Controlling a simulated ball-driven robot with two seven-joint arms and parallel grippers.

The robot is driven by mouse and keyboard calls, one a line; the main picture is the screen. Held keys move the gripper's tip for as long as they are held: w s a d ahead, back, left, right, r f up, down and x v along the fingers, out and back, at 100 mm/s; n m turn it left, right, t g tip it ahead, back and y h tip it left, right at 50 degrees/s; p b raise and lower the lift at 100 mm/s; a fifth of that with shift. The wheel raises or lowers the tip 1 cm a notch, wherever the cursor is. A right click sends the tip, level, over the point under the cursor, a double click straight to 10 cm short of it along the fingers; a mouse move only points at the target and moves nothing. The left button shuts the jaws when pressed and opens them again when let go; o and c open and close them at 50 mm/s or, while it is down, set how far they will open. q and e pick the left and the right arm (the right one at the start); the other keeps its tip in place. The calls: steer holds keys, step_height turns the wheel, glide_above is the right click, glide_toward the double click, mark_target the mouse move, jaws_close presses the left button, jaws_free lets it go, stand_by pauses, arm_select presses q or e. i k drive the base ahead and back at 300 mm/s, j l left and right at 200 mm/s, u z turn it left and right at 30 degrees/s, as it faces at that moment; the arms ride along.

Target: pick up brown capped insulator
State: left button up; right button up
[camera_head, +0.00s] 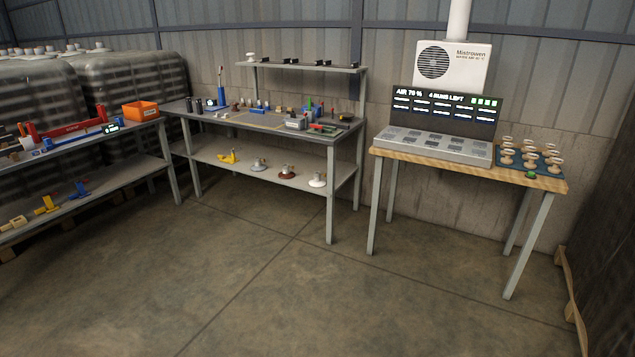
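A brown insulator with a pale cap (287,172) stands upright on the lower shelf (232,181) of the middle workbench. A grey insulator (258,164) stands to its left and a white one (317,180) to its right, both apart from it. Neither of my grippers shows in the head view. The insulators are small at this distance, so their fine detail is unclear.
A yellow tool (228,157) lies farther left on that shelf. The middle bench top (330,138) is cluttered. A wooden table (388,152) with a console and several small cups stands right. Another bench (90,143) stands left. The concrete floor (270,280) is clear.

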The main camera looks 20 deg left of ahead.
mark_target(287, 173)
steer(key=i+j+u, duration=0.6)
steer(key=i, duration=0.35)
steer(key=i+j+u, duration=0.3)
steer(key=i, duration=0.25)
steer(key=i+u, duration=0.3)
steer(key=i, duration=0.2)
steer(key=i+z, duration=0.1)
steer(key=i, duration=0.7)
steer(key=i+j+z, duration=0.1)
steer(key=i, duration=0.7)
steer(key=i+j+z, duration=0.2)
steer(key=i+z, duration=0.25)
steer(key=i+j+z, duration=0.35)
steer(key=z, duration=0.15)
steer(key=i+j+z, duration=0.6)
steer(key=j, duration=0.2)
steer(key=i+j+z, duration=0.15)
steer(key=j, duration=0.15)
steer(key=i+j+z, duration=0.15)
steer(key=j, duration=0.2)
steer(key=j+z, duration=0.1)
steer(key=j, duration=0.25)
